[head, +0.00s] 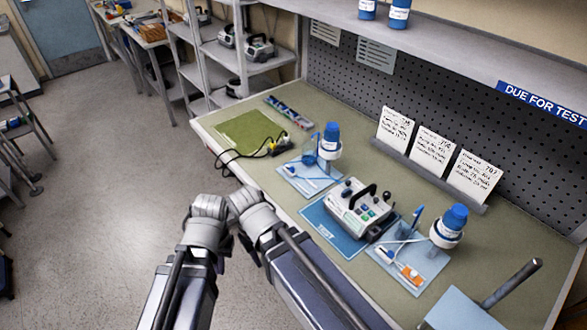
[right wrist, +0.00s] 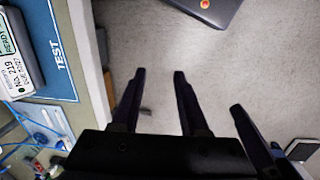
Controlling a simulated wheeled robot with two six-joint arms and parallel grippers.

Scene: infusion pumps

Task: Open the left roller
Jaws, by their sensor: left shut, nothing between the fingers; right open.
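In the head view, the left light-blue tray (head: 308,187) lies on the bench with thin tubing and a small clamp part on it. The roller there is too small to tell whether it is open or closed. A blue-capped bottle (head: 330,136) stands at its far right side. My left gripper (head: 224,243) is shut and empty, low in front of the bench edge and apart from the tray. My right gripper (right wrist: 157,75) is open and empty above the floor in the right wrist view; its fingers are hard to see in the head view.
A pump (head: 352,207) stands on the blue TEST mat (head: 328,232), right of the left tray. Further right are another tray (head: 428,275) with an orange-marked part and a bottle (head: 449,225). A black cable (head: 240,157) lies by the green mat (head: 243,134). Cards stand behind.

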